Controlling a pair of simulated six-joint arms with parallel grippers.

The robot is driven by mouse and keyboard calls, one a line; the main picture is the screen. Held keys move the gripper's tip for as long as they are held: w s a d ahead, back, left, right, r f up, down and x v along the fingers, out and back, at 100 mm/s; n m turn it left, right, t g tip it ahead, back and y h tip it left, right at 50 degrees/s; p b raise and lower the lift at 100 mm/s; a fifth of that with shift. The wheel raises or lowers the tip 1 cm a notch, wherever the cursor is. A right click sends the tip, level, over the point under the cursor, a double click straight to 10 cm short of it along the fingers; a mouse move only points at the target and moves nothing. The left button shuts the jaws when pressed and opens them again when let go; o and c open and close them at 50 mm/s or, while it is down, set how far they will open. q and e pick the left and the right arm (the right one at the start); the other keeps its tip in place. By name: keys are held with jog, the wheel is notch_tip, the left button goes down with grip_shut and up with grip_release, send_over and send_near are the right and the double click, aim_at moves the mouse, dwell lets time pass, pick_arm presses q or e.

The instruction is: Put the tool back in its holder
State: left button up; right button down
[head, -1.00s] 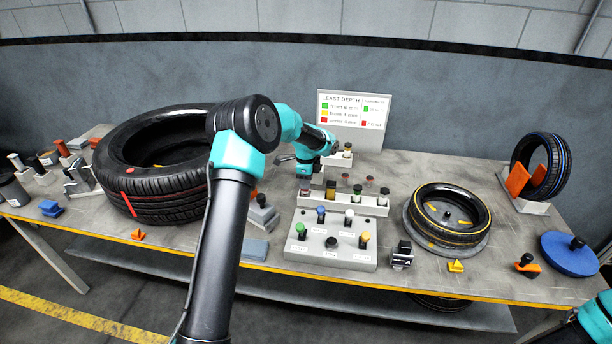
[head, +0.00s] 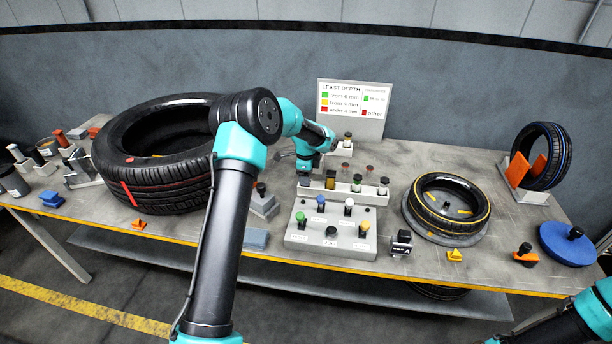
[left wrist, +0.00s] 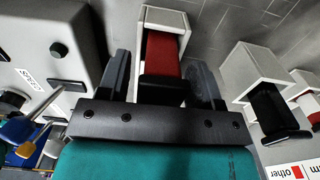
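In the left wrist view, a red block with a dark end (left wrist: 165,58) stands in a white box-shaped holder (left wrist: 165,17). It lies between the two fingers of my left gripper (left wrist: 162,75), which stand apart with a narrow gap showing beside the red sides. I cannot tell which object is the tool. In the head view, my left gripper (head: 304,178) points down at the left end of a white rack (head: 345,195) with several small pegs; its fingertips are partly hidden. My right gripper is out of view; only part of its arm shows at the lower right.
A second white holder with a black block (left wrist: 268,95) stands to the right. A grey panel with coloured knobs (head: 300,240) lies in front of the rack. A large tyre (head: 150,185) is left, a smaller tyre (head: 425,205) on a turntable right. A sign (head: 335,85) stands behind.

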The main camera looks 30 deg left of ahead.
pick_arm(q)
jog(key=shift+o, duration=0.7)
notch_tip(320, 180, up, 18)
jog(key=shift+f, duration=0.25)
jog(key=shift+d, duration=0.1)
